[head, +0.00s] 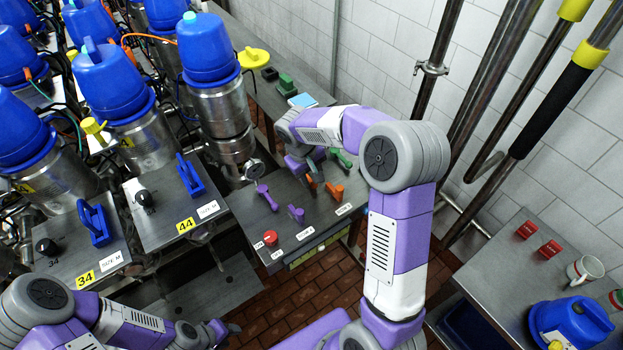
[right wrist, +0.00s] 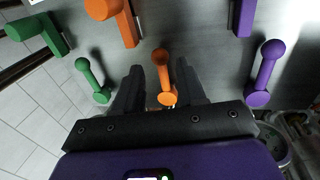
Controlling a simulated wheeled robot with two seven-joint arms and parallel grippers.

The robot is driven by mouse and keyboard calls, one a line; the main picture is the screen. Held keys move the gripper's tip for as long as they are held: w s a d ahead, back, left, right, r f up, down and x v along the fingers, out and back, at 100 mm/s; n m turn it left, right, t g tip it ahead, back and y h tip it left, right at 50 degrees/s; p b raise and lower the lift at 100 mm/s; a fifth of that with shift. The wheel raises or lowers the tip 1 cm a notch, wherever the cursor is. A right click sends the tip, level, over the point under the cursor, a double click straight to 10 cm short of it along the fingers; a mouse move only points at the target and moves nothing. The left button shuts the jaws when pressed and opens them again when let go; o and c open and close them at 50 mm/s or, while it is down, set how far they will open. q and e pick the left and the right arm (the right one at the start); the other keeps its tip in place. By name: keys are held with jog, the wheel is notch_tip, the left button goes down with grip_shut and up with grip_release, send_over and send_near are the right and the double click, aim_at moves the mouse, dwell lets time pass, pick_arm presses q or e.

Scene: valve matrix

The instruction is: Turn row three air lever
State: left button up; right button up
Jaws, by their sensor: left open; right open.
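The small table (head: 243,222) at centre carries purple, orange and green levers; I cannot read which one is row three air. In the right wrist view, an orange ball-ended lever (right wrist: 162,72) stands between the two fingers of my right gripper (right wrist: 160,88), which is open, with a gap visible on its right side. A green ball-ended lever (right wrist: 92,80) is to the left and a purple one (right wrist: 264,74) to the right. In the head view my right gripper (head: 306,166) is over the table's far part, partly hidden by its arm. My left gripper (head: 222,329) is open at the bottom, away from the levers.
Block-handled levers in purple (head: 296,213), orange (head: 335,191) and green (head: 341,158) line the table's near side. A red button (head: 270,238) is at its front left corner. Steel canisters with blue caps (head: 207,45) crowd the left. Pipes (head: 500,70) run along the right wall.

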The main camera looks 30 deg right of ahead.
jog(key=shift+w+d+f, duration=0.1)
jog(key=shift+d+f, duration=0.05)
jog(key=shift+f, duration=0.5)
jog(key=shift+w+d+f, duration=0.1)
jog(key=shift+f, duration=0.55)
grip_shut()
